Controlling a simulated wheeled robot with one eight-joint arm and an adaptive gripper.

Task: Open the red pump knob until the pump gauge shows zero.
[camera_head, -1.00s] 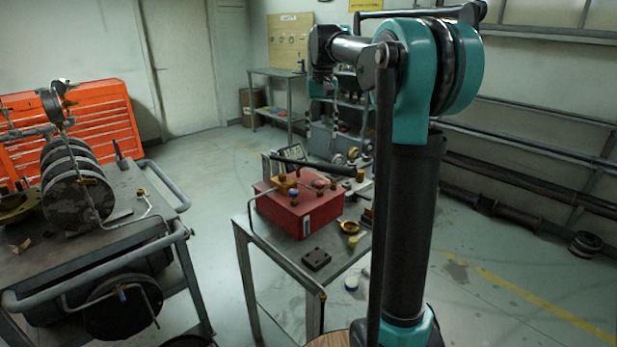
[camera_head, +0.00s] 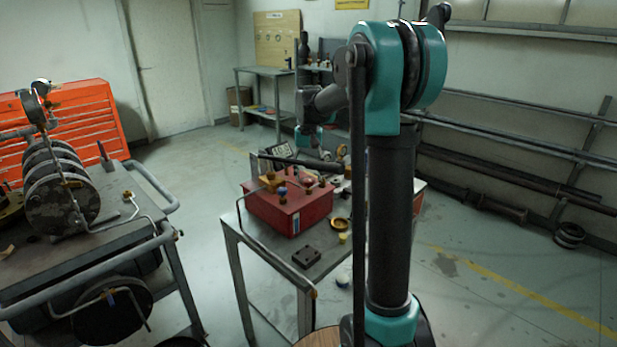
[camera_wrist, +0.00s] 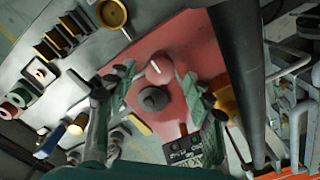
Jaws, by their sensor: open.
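The red pump (camera_head: 285,212) is a box on the grey table, with fittings and a black bar on top. In the wrist view its red top (camera_wrist: 180,40) fills the middle. A round reddish knob (camera_wrist: 159,66) with a pale mark shows there, with a dark grey round piece (camera_wrist: 153,98) just below it. My gripper (camera_wrist: 157,76) is open, its green-padded fingers to either side of the knob in the picture; contact cannot be told. A dark panel (camera_wrist: 184,150) with pale marks, possibly the gauge, lies below; its reading is too small to make out.
A black bar (camera_wrist: 238,75) runs close to the right finger. A brass cup (camera_wrist: 112,13) and several small parts lie on the table at left. A cart with dark discs (camera_head: 60,185) stands at left in the head view. Open floor lies between cart and table.

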